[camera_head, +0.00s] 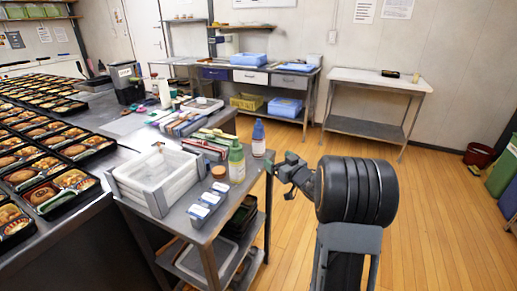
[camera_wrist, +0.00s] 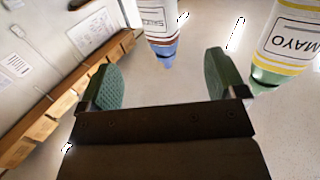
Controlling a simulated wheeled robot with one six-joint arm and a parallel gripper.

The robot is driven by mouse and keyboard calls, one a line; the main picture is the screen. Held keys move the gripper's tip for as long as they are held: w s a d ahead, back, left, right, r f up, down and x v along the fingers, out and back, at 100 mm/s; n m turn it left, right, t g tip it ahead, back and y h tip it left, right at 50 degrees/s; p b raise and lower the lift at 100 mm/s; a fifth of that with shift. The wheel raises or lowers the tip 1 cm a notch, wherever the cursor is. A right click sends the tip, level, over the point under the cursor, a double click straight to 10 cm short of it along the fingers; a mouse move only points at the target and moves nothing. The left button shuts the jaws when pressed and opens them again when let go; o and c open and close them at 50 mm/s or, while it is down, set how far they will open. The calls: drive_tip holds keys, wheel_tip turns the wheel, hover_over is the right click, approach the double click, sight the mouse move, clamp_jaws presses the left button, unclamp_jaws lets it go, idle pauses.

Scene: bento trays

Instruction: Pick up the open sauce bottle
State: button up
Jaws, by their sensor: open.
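A blue bottle (camera_head: 258,138) with a white label stands upright at the right edge of the steel cart's top. A green bottle (camera_head: 236,162) stands nearer, to its left. I cannot tell which bottle is open. My gripper (camera_head: 280,164) is open and empty, just right of both bottles. In the wrist view the scene appears upside down. The blue bottle (camera_wrist: 160,30) shows ahead, within the gap between the fingers (camera_wrist: 162,72), apart from them. The green bottle, labelled MAYO (camera_wrist: 290,45), is beyond the right finger, outside the gap.
A stack of white trays (camera_head: 160,180), small grey containers (camera_head: 205,205) and a brown-topped jar (camera_head: 219,172) share the cart. Green and red items lie behind the bottles. Filled bento trays (camera_head: 60,190) cover the left counter. The floor (camera_head: 420,220) right of the cart is clear.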

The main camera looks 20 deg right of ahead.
sight(262, 147)
drive_tip(key=w, duration=0.2)
drive_tip(key=w+a, duration=0.1)
drive_tip(key=w, duration=0.4)
drive_tip(key=shift+w+a+f, duration=0.15)
drive_tip(key=shift+w+a, duration=0.2)
drive_tip(key=shift+w, duration=0.05)
drive_tip(key=shift+w+a, duration=0.2)
drive_tip(key=shift+w, duration=1.15)
drive_tip(key=shift+w+a, duration=0.15)
drive_tip(key=shift+w, duration=1.15)
drive_tip(key=shift+c, duration=0.3)
drive_tip(key=c, duration=0.7)
